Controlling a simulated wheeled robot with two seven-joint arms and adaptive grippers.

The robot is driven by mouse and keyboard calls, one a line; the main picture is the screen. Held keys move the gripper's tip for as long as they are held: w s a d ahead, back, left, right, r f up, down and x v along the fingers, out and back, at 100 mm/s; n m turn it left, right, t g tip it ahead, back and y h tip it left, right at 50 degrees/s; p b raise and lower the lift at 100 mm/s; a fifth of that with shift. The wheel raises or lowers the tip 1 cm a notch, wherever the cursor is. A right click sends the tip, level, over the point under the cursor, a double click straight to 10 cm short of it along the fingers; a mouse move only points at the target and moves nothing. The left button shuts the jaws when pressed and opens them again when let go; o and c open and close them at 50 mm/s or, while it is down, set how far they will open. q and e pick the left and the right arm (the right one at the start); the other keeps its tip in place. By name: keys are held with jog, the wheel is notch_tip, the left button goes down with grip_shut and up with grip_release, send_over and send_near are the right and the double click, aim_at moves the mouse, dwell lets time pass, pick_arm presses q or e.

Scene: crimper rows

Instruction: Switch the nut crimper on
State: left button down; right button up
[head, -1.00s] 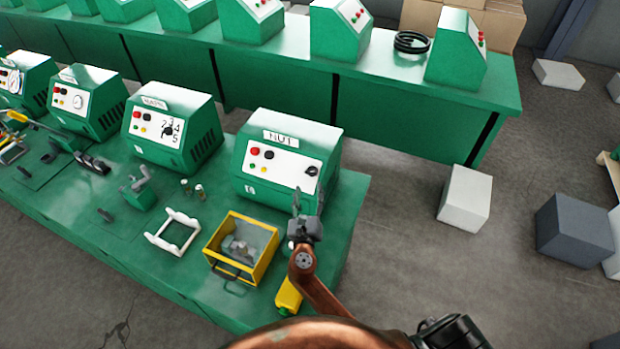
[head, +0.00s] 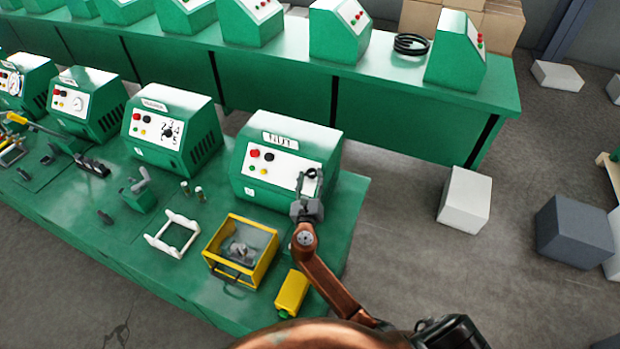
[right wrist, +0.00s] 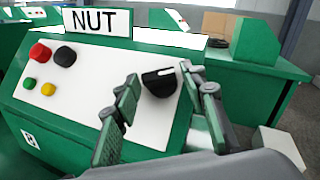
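The nut crimper (head: 262,207) is a green box with a white sloped panel and a NUT sign, at the right end of the near bench. In the right wrist view its panel (right wrist: 84,102) carries red, black, green and yellow buttons and a black rotary knob (right wrist: 160,82) with a white mark near its upper right. My right gripper (head: 309,174) is in front of the knob. In the right wrist view its two fingers (right wrist: 160,82) are open, one on each side of the knob; I cannot tell whether they touch it. My left gripper is not in view.
A yellow-framed box (head: 240,250) with a grey part inside stands in front of the crimper. A yellow block (head: 291,292) lies beside it. A white frame (head: 172,232) and the MARK crimper (head: 170,145) are to the left.

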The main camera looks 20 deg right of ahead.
jog(key=c, duration=0.9)
jog(key=shift+o, duration=0.2)
jog(key=m+h+b, duration=0.1)
jog(key=m+g+h+b, duration=0.1)
jog(key=m+b, duration=0.1)
jog(key=m, duration=0.1)
jog(key=shift+w+a+f+g+h, duration=0.2)
jog(key=shift+a+f+g+h, duration=0.1)
jog(key=shift+f+h, duration=0.1)
jog(key=shift+r+m+g+h+b, duration=0.1)
jog(key=shift+m+g+h+b, duration=0.2)
jog(key=shift+m+h+b, duration=0.4)
jog(key=shift+r+m+g+h, duration=0.2)
jog(key=shift+m+g+h, duration=0.3)
jog(key=shift+m, duration=0.7)
jog(key=o, duration=1.1)
